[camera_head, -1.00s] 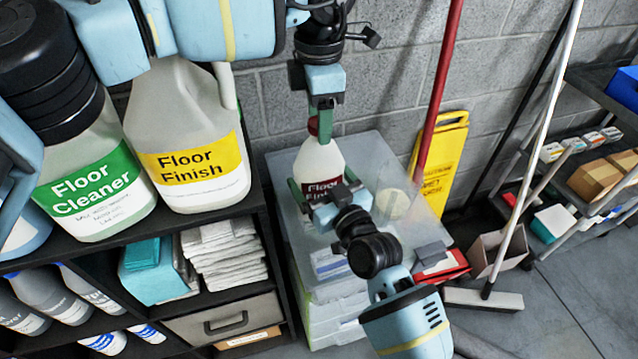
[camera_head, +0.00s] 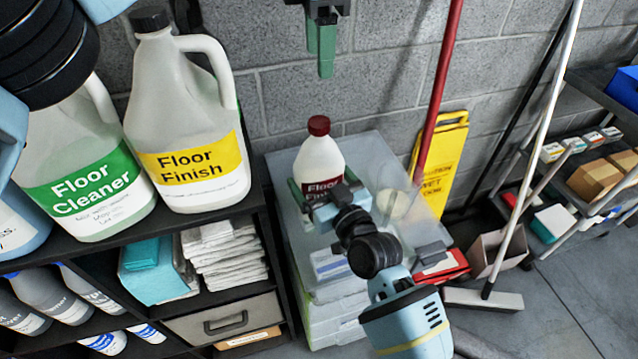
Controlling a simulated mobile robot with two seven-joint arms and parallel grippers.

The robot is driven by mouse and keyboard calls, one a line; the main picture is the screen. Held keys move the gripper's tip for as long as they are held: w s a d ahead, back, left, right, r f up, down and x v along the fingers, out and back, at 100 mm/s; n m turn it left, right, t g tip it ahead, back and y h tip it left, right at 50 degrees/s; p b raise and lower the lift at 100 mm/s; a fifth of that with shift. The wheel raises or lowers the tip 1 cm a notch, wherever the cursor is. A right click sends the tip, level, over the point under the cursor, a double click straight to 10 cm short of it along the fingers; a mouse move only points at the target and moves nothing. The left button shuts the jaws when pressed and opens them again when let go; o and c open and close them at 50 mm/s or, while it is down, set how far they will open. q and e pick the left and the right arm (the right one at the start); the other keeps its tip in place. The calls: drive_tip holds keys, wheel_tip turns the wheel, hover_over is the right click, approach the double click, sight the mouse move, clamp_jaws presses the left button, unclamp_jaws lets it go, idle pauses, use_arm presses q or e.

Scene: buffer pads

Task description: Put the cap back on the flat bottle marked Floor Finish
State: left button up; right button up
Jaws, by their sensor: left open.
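The small white bottle (camera_head: 318,160) with a maroon label reading "Floor" and a partly hidden second word stands upright on the clear-lidded bin in the middle. Its dark red cap (camera_head: 318,125) sits on its neck; how tight it is cannot be seen. My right gripper (camera_head: 322,190) has its green fingers on either side of the bottle's lower body and is shut on it, hiding part of the label. My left gripper (camera_head: 322,48) is open and empty, above the cap and clear of it, at the top edge of the view; its fingers overlap from this angle.
A large jug labelled Floor Finish (camera_head: 190,120) and a Floor Cleaner jug (camera_head: 85,170) stand on the black shelf at left. The clear bin (camera_head: 365,150) is under the bottle. A red pole (camera_head: 440,85) and yellow wet-floor sign (camera_head: 445,160) are behind it at right.

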sight(326, 189)
drive_tip(key=o, duration=1.6)
drive_tip(key=shift+o, duration=0.2)
drive_tip(key=shift+v, duration=3.9)
